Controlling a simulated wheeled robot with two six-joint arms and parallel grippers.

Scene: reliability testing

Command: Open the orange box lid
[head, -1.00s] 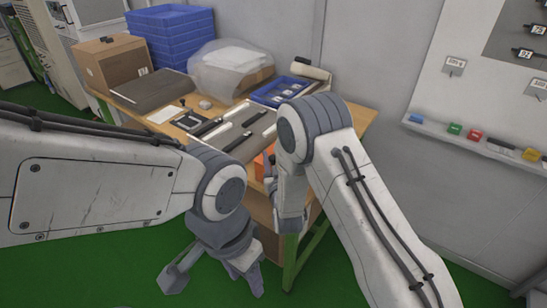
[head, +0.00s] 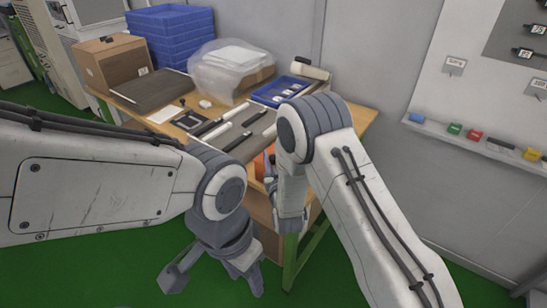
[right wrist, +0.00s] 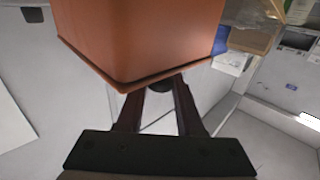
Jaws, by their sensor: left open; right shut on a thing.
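The orange box (head: 261,166) sits near the front right edge of the wooden table, mostly hidden behind my right arm in the head view. In the right wrist view the orange box (right wrist: 140,35) fills the top middle, with a lip along its lower edge. My right gripper (right wrist: 158,88) has its fingers at that lip, around a small dark part, and is shut on the lid there. The exact contact is hard to see. In the head view my right gripper (head: 271,184) is partly hidden by its own wrist. My left gripper (head: 212,280) is open and empty, below table height.
A wall with a marker ledge (head: 480,145) is at right. Green floor is clear at lower left.

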